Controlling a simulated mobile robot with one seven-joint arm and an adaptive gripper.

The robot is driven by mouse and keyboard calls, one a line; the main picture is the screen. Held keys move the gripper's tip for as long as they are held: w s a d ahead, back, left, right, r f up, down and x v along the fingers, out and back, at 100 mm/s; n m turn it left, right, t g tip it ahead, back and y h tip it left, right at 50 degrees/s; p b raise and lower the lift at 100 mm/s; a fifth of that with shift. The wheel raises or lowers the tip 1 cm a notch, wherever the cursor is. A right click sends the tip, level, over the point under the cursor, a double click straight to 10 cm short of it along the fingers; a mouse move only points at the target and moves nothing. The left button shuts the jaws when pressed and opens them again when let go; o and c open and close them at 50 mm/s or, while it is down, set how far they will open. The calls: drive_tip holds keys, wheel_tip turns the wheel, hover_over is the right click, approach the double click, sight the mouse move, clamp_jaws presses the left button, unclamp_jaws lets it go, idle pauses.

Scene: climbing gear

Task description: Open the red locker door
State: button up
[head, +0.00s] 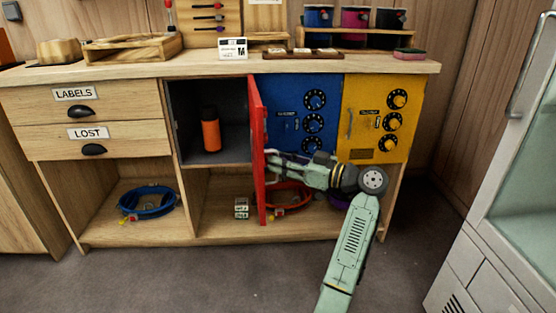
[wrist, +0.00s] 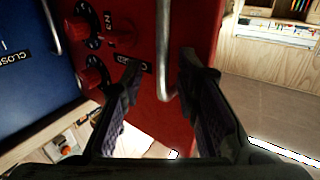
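The red locker door (head: 257,130) stands swung out, roughly at a right angle to the cabinet front, showing nearly edge-on in the head view. Its locker is open, and an orange bottle (head: 210,130) stands inside. In the wrist view the door's outer face (wrist: 205,35) has dark dials with red knobs and a metal bar handle (wrist: 165,50). My gripper (head: 276,160) is at the outer face of the door, to its right. In the wrist view its two fingers (wrist: 160,65) are spread, with the handle between them and visible gaps on both sides.
A blue locker door (head: 292,105) and a yellow one (head: 378,125) are closed to the right. Open shelves below hold a blue rope coil (head: 147,200) and a red one (head: 288,196). A glass-fronted cabinet (head: 510,220) stands at the right. The floor in front is clear.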

drive_tip(key=v, duration=1.1)
